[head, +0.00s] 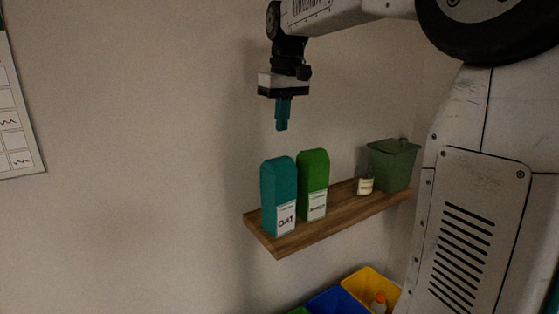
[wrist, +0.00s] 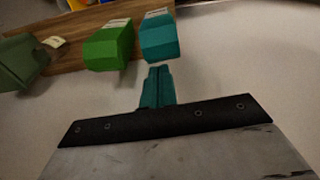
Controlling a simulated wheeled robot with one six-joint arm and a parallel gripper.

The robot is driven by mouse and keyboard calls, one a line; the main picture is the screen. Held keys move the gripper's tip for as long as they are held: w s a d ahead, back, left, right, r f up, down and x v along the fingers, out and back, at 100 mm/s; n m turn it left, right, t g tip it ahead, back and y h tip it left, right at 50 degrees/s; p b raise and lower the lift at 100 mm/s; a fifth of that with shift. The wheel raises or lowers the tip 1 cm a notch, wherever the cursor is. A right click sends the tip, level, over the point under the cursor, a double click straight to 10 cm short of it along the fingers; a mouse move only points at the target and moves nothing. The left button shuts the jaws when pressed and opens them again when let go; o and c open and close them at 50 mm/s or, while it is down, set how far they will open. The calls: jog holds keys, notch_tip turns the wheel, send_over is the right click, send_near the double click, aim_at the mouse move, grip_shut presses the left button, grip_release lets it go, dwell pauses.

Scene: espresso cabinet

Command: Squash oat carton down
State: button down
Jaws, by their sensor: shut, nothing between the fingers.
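The oat carton (head: 278,193) is teal with a white OAT label and stands upright at the left end of the wooden shelf (head: 339,219). It looks full height, with its top uncrushed. My gripper (head: 282,127) points down above the oat carton, with a gap between its fingertips and the carton's top. Its teal fingers are shut and empty. In the wrist view the oat carton (wrist: 159,38) is just beyond the fingertips (wrist: 158,70), slightly to the right of centre.
A green carton (head: 314,184) stands close to the right of the oat carton. A small labelled jar (head: 365,186) and a green lidded bin (head: 392,164) are farther right on the shelf. Yellow (head: 371,287) and blue (head: 336,302) bins sit below. The wall is close behind.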

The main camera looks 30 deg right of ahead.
jog(key=shift+w+f, duration=0.15)
jog(key=shift+f, duration=1.6)
jog(key=shift+w+f, duration=0.15)
jog(key=shift+f, duration=1.55)
jog(key=shift+f, duration=0.15)
notch_tip(320, 180, down, 9)
jog(key=shift+r, duration=0.3)
jog(key=shift+s+d+r, duration=0.1)
jog(key=shift+s+r, duration=0.15)
jog(key=shift+s, duration=0.5)
jog(key=shift+s+r, duration=0.25)
jog(key=shift+s, duration=0.5)
send_near(287, 187)
jog(key=shift+d, duration=0.1)
